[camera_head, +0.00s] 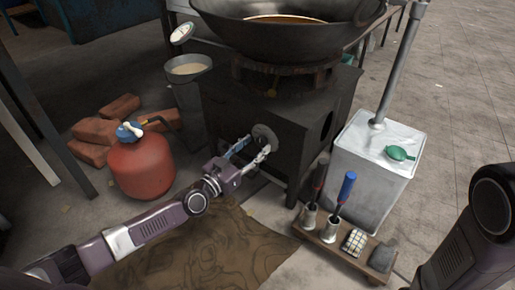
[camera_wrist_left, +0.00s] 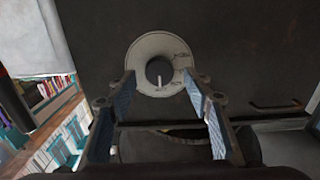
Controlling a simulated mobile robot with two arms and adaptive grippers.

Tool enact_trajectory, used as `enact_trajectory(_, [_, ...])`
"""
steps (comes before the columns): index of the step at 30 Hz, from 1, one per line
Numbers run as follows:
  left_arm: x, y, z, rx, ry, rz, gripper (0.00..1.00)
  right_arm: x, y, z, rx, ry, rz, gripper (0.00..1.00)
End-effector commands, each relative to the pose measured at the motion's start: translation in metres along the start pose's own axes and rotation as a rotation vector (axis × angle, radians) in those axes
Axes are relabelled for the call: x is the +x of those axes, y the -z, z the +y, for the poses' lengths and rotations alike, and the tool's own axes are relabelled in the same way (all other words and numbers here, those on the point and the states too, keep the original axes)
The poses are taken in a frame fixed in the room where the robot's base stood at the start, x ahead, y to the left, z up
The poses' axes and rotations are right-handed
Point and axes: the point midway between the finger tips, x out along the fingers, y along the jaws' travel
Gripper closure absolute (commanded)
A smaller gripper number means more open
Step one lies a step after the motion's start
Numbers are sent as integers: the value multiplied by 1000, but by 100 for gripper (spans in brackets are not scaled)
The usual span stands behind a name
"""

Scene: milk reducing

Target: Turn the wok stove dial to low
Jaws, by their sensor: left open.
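The wok stove (camera_head: 240,115) is a dark box stove with a large black wok (camera_head: 290,40) on its burner. Its dial (camera_head: 264,134) is on the front face, a round pale plate with a dark knob. In the left wrist view the dial (camera_wrist_left: 160,72) faces me, and a white mark on the knob points down; the plate's lettering is too small to read. My left gripper (camera_head: 256,146) is open just in front of the dial. In the wrist view its fingers (camera_wrist_left: 160,88) stand left and right of the knob, apart from it. My right gripper is out of view.
A red gas cylinder (camera_head: 143,165) and bricks (camera_head: 100,131) stand left. A metal can (camera_head: 372,165) stands right of the stove. A wooden rack (camera_head: 340,248) with tools is in front of it. A brown mat (camera_head: 205,250) lies below my left arm.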

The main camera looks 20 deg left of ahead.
Motion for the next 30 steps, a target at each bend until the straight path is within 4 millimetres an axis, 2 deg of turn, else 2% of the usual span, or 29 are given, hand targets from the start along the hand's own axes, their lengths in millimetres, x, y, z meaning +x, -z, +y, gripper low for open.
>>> enact_trajectory(4, [12, 0, 0, -1, -1, 1, 53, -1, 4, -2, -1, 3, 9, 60])
enact_trajectory(13, [15, 1, 1, 0, -1, 0, 53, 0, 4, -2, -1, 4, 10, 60])
enact_trajectory(24, [15, 1, 1, 0, -1, 0, 93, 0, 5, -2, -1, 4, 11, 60])
enact_trajectory(30, [15, 1, 1, -11, -1, 0, 95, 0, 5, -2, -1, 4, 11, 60])
